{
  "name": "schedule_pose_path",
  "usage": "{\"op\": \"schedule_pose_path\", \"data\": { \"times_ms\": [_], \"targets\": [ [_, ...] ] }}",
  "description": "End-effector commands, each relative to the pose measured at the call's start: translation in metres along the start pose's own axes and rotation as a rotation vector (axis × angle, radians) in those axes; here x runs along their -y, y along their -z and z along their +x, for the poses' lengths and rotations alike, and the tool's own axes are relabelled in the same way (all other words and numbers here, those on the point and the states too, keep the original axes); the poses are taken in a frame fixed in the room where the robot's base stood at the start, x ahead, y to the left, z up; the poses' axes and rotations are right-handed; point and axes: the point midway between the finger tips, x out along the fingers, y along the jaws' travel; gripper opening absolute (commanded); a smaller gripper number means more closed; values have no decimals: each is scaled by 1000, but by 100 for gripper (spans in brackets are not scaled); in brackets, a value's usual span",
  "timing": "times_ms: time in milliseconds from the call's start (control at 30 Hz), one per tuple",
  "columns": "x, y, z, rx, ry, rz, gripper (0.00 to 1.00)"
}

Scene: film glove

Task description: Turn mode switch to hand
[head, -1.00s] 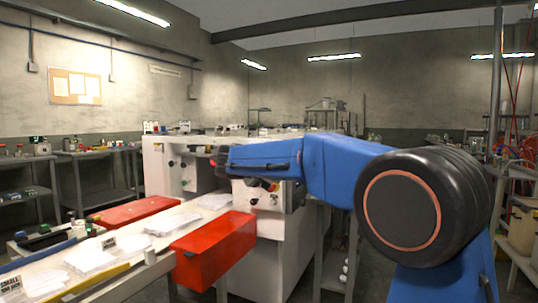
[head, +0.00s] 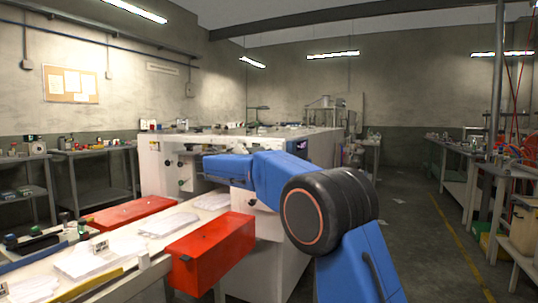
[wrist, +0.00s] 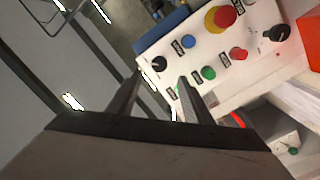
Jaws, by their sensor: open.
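A white control panel (wrist: 205,50) shows tilted in the wrist view. It bears a black knob (wrist: 159,63) at its left end and another black knob (wrist: 277,33) at its right end. The labels are too small to read, so I cannot tell which knob is the mode switch. My gripper (wrist: 158,82) is open and empty. Its fingertips appear just below the left knob, with a gap I cannot judge. In the head view my blue arm reaches toward the white machine (head: 285,250) and hides most of this panel and the gripper.
The panel also carries a red-and-yellow emergency stop (wrist: 221,17), a green button (wrist: 208,73), a blue button (wrist: 188,41) and a red button (wrist: 239,54). A red box (head: 210,253) and paper stacks (head: 95,262) lie on the bench at left. The floor (head: 425,230) at right is clear.

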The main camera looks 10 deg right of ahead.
Motion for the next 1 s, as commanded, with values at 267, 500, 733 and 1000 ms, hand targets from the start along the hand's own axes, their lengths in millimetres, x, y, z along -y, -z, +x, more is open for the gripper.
{"op": "schedule_pose_path", "data": {
  "times_ms": [267,500,733,1000],
  "targets": [
    [-1,-1,51,1,-2,1,46],
    [-1,0,88,1,-2,1,46],
    [0,0,108,1,0,1,46],
    [-1,0,111,0,0,1,46]
  ]
}}
